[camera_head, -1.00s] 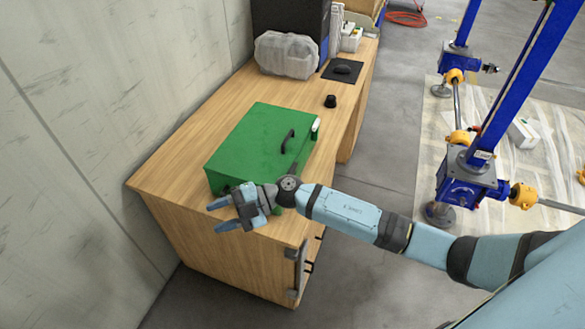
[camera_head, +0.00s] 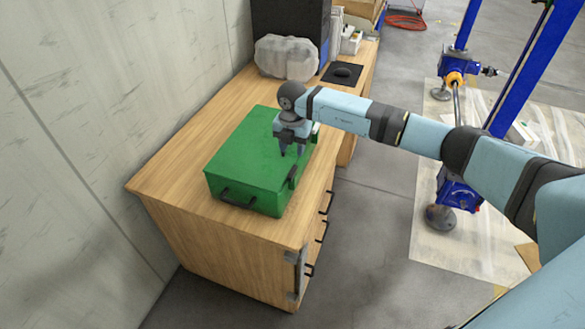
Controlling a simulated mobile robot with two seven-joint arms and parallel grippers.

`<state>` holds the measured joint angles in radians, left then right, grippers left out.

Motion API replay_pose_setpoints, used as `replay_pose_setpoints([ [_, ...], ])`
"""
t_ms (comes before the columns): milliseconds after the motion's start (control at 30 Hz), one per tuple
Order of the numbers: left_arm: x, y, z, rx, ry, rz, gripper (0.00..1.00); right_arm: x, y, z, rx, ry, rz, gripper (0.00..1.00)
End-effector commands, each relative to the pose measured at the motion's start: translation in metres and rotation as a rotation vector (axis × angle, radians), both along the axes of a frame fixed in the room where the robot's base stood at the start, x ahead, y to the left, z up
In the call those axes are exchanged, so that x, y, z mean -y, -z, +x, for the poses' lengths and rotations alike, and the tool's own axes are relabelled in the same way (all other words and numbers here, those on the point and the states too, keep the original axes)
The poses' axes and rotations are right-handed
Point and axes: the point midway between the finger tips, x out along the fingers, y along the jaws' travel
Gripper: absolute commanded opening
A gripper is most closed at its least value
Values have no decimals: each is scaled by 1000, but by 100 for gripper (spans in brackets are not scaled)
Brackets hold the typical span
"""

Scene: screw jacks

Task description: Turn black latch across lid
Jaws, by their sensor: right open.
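A green box (camera_head: 235,165) with a closed lid stands on the wooden cabinet. A black handle (camera_head: 238,201) is on its near face. A small black fitting, which could be a latch (camera_head: 292,177), sits at the lid's right edge. My right gripper (camera_head: 292,151) is open and points down over the right part of the lid, with its dark fingertips close to the surface. It hides the spot where a black bar showed on the lid before. Whether the fingers touch anything is hard to tell. My left gripper is not in view.
A concrete wall is on the left. Blue screw jacks (camera_head: 458,190) stand on the right. The near-left wooden top is clear.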

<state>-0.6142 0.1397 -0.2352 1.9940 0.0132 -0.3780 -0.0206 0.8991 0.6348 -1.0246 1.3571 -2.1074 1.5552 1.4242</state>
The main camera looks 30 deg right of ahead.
Motion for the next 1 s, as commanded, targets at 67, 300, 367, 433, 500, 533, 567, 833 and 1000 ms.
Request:
replay_pose_setpoints([
  [67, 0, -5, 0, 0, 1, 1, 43, 0, 18, -1, -5, 1, 1, 43],
  [300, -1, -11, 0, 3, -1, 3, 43, -1, 66, -1, -3, -1, 3, 43],
  [367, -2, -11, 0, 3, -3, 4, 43, -1, 74, -1, -3, -1, 2, 43],
  [433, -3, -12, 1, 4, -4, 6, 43, 0, 83, 0, -1, 0, 1, 43],
  [500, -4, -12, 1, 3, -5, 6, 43, -1, 88, 0, -2, -1, 2, 43],
  [533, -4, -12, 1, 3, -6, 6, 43, -1, 90, 0, -1, -1, 3, 43],
  [567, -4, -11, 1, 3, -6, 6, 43, -1, 92, 0, -1, -1, 3, 43],
  [833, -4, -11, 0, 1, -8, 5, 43, -1, 95, 0, 0, -2, 3, 43],
  [1000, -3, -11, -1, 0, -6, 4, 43, -1, 95, 0, 0, -2, 3, 15],
])
